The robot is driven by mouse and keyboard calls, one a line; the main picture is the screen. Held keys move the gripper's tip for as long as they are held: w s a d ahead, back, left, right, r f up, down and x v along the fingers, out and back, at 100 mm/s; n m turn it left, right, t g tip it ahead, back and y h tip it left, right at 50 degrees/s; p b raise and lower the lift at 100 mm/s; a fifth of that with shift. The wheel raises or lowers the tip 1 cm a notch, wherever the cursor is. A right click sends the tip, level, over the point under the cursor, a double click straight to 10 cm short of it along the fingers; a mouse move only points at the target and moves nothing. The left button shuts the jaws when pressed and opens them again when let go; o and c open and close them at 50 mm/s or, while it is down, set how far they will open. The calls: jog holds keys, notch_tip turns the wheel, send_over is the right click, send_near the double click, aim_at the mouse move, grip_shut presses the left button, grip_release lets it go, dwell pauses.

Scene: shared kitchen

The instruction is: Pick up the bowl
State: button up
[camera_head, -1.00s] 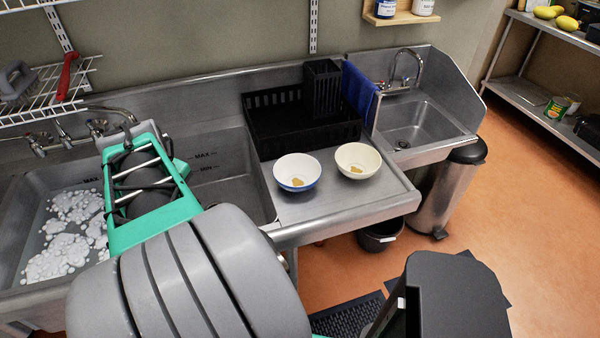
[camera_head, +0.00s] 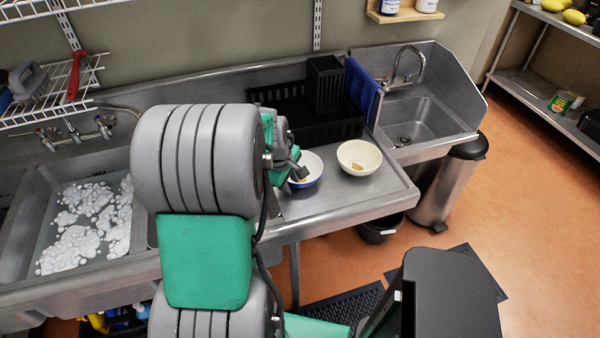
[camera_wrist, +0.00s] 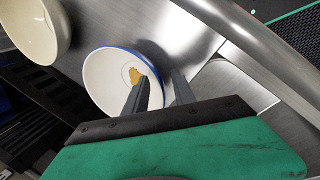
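A white bowl with a blue outside (camera_head: 314,166) stands on the metal drainboard, partly hidden by my arm. In the wrist view the same bowl (camera_wrist: 103,72) shows a tan food residue inside. A cream bowl (camera_head: 366,150) with similar residue stands just right of it; in the wrist view it is cut off at the upper left (camera_wrist: 35,28). My gripper (camera_wrist: 160,78) is open, with one finger over the inside of the blue-rimmed bowl and the other outside its rim. Nothing is between the fingers except possibly the rim; I cannot tell whether they touch it.
A black dish rack (camera_head: 345,131) stands behind the bowls. A sink with foam (camera_head: 75,240) is to the left, a small hand sink (camera_head: 425,118) to the right. The drainboard's raised front edge (camera_head: 350,215) runs before the bowls. A bin (camera_head: 445,190) stands at the right.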

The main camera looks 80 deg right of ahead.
jog(key=shift+c, duration=0.5)
jog(key=shift+r, duration=0.1)
grip_shut()
dwell(0.8)
